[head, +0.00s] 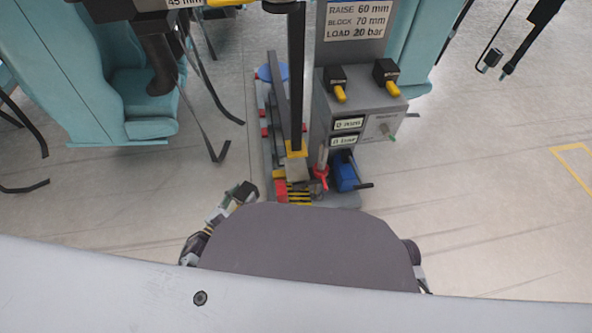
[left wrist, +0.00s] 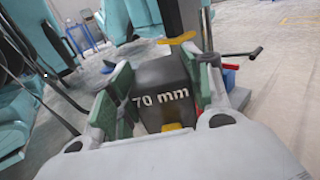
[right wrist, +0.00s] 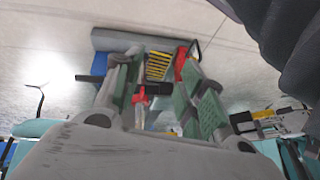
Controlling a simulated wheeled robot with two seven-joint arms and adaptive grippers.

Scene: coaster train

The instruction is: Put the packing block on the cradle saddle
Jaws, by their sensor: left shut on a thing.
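The packing block (left wrist: 160,88), dark and marked "70 mm", is between the green-padded fingers of my left gripper (left wrist: 158,100), which is shut on it. In the head view my left gripper (head: 238,196) is low, left of the striped plate (head: 299,193). A dark column with a yellow collar (head: 296,149) stands above a grey block (head: 297,169) behind that plate. I cannot tell for sure which part is the cradle saddle. My right gripper (right wrist: 160,100) has its fingers apart, with a red-handled part (right wrist: 141,98) showing between them; its fingers are hidden in the head view.
A grey control box (head: 360,115) with two yellow-tipped switches stands right of the column. A blue pump-like unit (head: 345,172) with a black handle is below it. Teal seats (head: 95,75) stand at left.

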